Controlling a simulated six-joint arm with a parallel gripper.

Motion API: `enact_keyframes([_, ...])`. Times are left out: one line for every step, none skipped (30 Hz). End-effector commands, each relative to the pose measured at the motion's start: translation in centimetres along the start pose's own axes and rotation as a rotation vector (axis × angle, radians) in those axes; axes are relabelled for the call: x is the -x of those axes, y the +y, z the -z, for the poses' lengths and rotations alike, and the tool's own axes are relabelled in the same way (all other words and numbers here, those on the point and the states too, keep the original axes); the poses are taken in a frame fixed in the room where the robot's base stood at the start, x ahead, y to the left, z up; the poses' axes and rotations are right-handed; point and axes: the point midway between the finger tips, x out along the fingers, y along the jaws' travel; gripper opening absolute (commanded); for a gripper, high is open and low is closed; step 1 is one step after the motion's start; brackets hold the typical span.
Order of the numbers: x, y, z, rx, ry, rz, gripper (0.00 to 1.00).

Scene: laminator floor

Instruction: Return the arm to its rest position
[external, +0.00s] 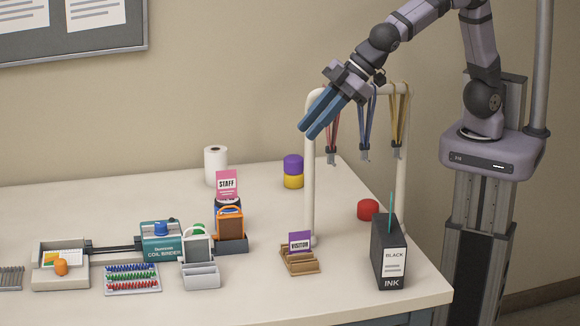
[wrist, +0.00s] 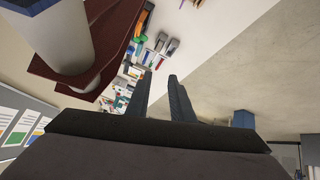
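My gripper (external: 308,130) is high above the table in the external view, beside the upper left corner of the white lanyard rack. Its two blue fingers point down and to the left. In the wrist view the dark fingers (wrist: 160,76) stand apart with a gap between them, and nothing is held. My arm (external: 430,15) reaches up from its base at the right and bends over to the left. I cannot tell how far the fingers are from the rack in depth.
The white rack (external: 310,190) carries red, blue and yellow lanyards (external: 366,125). A black ink box (external: 389,255) stands at the table's right front. A coil binder (external: 161,243), a paper roll (external: 215,165) and stacked purple and yellow pieces (external: 293,170) are on the table (external: 240,300).

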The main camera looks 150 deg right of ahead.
Motion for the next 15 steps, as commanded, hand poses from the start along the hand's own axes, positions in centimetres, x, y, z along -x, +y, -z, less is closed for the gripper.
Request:
enact_keyframes([0.5, -2.5, -1.8, 0.033, -0.028, 0.040, 0.21])
enact_keyframes([0.8, -3.6, -3.0, 0.052, -0.050, 0.059, 0.21])
enact_keyframes([1.2, -5.1, -4.7, 0.075, -0.081, 0.086, 0.21])
enact_keyframes([1.5, -6.3, -6.1, 0.094, -0.107, 0.106, 0.21])
enact_keyframes([1.9, -7.4, -7.5, 0.115, -0.134, 0.126, 0.21])
enact_keyframes([2.5, -8.8, -9.6, 0.143, -0.175, 0.152, 0.21])
enact_keyframes([3.0, -9.7, -11.2, 0.168, -0.207, 0.172, 0.21])
enact_keyframes([3.6, -10.6, -12.9, 0.192, -0.241, 0.192, 0.21])
enact_keyframes([4.4, -11.7, -15.2, 0.225, -0.285, 0.217, 0.21])
enact_keyframes([5.1, -12.4, -16.9, 0.250, -0.318, 0.235, 0.21])
enact_keyframes([5.7, -13.1, -18.4, 0.273, -0.348, 0.253, 0.21])
enact_keyframes([6.5, -13.8, -20.5, 0.304, -0.390, 0.274, 0.21])
enact_keyframes([7.2, -14.2, -21.9, 0.326, -0.416, 0.289, 0.21])
enact_keyframes([7.8, -14.5, -23.3, 0.346, -0.443, 0.302, 0.21])
enact_keyframes([8.5, -14.9, -25.0, 0.371, -0.475, 0.320, 0.21])
